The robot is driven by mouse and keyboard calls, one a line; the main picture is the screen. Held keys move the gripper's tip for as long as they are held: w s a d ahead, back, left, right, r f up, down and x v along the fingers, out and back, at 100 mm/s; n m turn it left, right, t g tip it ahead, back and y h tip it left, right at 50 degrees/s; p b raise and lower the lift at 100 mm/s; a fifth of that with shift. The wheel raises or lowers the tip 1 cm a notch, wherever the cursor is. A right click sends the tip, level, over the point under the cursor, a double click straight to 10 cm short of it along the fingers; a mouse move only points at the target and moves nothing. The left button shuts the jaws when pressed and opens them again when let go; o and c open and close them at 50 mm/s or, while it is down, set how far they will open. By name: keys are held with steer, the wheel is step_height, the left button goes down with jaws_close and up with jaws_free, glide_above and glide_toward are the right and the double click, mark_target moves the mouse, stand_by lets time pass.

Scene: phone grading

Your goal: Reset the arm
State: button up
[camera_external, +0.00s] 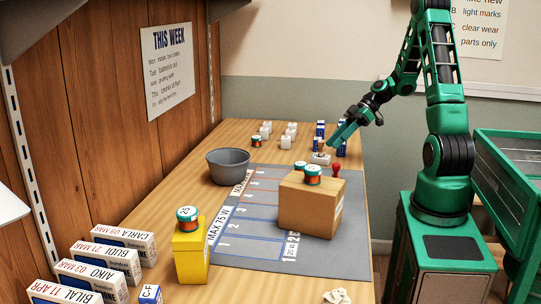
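My green and black arm (410,55) stands at the right and reaches left over the far end of the table. My gripper (335,140) points down and left, above the far right part of the table. It is near a small white block (320,158) and blue-and-white items. It appears to be above the white block, but I cannot tell the gap. The fingers look small from here, so I cannot tell whether they are open or shut, or whether anything is between them.
The wooden table (160,190) holds a grey mat (255,255) with a cardboard box (305,208) carrying spools. A grey bowl (228,166), a yellow box (190,260) with a spool, and labelled white boxes (125,238) stand left. A green rack (500,165) is at the right.

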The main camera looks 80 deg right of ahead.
steer(key=s+a+r+m+g+h, duration=0.2)
steer(key=s+a+r+m+g, duration=0.2)
steer(key=s+a, duration=0.4)
steer(key=s+a+r+m+g+h, duration=0.3)
steer(key=s+a+m, duration=0.3)
steer(key=s+a, duration=0.2)
steer(key=shift+r+g+h, duration=0.3)
steer(key=shift+r+g, duration=0.2)
steer(key=shift+r, duration=0.25)
